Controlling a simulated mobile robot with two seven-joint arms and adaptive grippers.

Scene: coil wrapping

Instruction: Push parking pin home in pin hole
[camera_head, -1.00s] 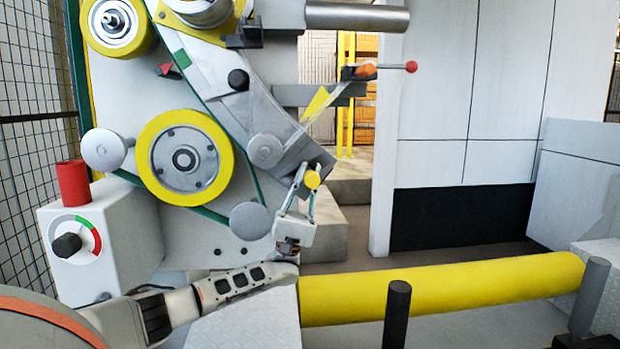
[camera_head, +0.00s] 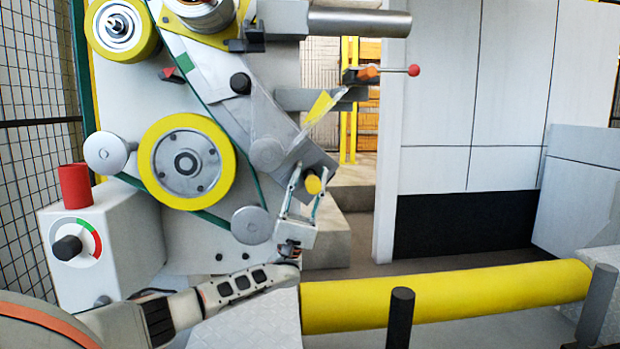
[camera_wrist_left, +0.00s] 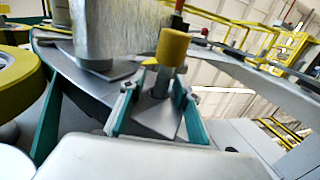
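The parking pin (camera_head: 313,185) shows as a yellow knob at the lower end of the grey slanted arm (camera_head: 262,125) in the head view. In the left wrist view, the pin (camera_wrist_left: 172,47) has a yellow cap on a grey shaft, standing up from a grey part. My left gripper (camera_head: 304,187) is at the pin, with its fingers spread on either side. In the wrist view, the left gripper's green-sided fingers (camera_wrist_left: 155,98) are apart, with gaps beside the shaft. The pin hole is hidden, and I cannot tell how deep the pin sits. My right gripper is out of view.
A yellow roller (camera_head: 187,162) and belt lie left of the slanted arm. A long yellow cylinder (camera_head: 450,295) and a dark post (camera_head: 400,318) are at lower right. A red-tipped lever (camera_head: 413,70) sticks out above.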

